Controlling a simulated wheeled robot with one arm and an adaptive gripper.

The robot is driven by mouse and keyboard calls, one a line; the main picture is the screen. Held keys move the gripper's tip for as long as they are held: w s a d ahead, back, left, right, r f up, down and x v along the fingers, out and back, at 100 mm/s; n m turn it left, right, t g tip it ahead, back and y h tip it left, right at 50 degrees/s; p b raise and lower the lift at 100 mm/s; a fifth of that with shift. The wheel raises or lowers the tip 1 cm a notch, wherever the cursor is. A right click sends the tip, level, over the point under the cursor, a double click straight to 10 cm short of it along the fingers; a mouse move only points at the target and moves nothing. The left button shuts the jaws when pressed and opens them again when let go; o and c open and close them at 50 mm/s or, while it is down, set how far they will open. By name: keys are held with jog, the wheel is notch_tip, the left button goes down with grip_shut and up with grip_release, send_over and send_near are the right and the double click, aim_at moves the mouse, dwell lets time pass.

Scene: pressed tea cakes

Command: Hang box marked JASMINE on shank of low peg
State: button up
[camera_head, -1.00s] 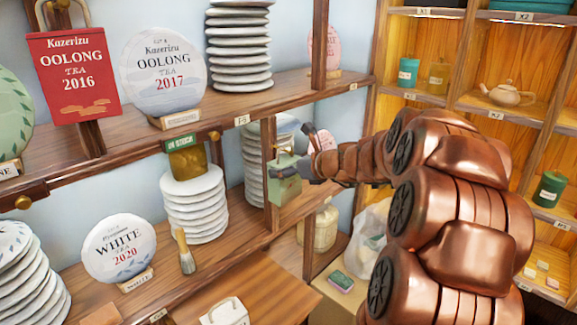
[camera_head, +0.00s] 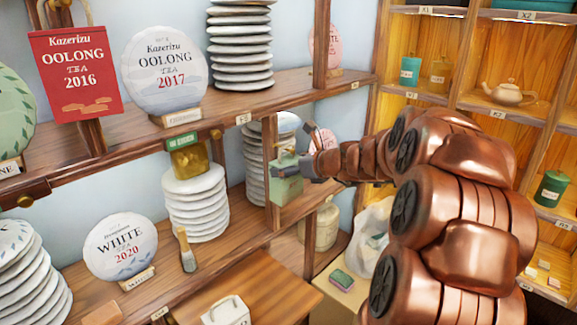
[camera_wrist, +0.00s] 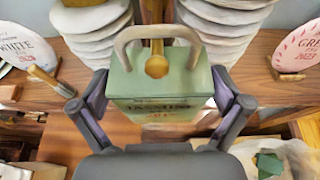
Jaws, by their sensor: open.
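The green box (camera_wrist: 165,85), with dark lettering too blurred to read fully, is at the centre of the wrist view. Its pale handle (camera_wrist: 128,36) arches over a round brass peg knob (camera_wrist: 157,66), which shows inside the loop. The box appears to hang on this peg against a wooden post. In the head view the green box (camera_head: 286,188) is at the post on the lower shelf. My gripper (camera_wrist: 161,88) is open, one finger along each side of the box; contact is unclear.
Stacks of pale tea cakes (camera_head: 196,205) flank the post. A brush (camera_head: 187,250) and a WHITE 2020 cake (camera_head: 122,247) stand left on the lower shelf. A gold box (camera_head: 188,160) hangs from the upper shelf. A red OOLONG box (camera_head: 74,75) hangs further left.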

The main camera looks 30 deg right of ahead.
jog(key=v, duration=1.2)
jog(key=s+a+f+n+g+y, duration=0.1)
jog(key=s+a+f+n+g, duration=0.2)
jog(key=a+n, duration=0.45)
jog(key=s+a+f+n+g+y, duration=0.1)
jog(key=s+a+f+n+g, duration=0.25)
jog(key=a, duration=0.65)
jog(key=s+a+f+n+g+y, duration=0.1)
jog(key=s+a+f+n+g, duration=0.2)
jog(key=a+n, duration=0.45)
jog(key=s+f+n+g+h, duration=0.2)
jog(key=s+f+n+h, duration=0.1)
jog(key=s+n, duration=0.4)
jog(key=s+a+f+n+g+h, duration=0.1)
jog(key=s+f+n+g+h, duration=0.2)
jog(key=s+n, duration=0.5)
jog(key=s+f, duration=0.1)
jog(key=s, duration=0.3)
jog(key=shift+s, duration=0.35)
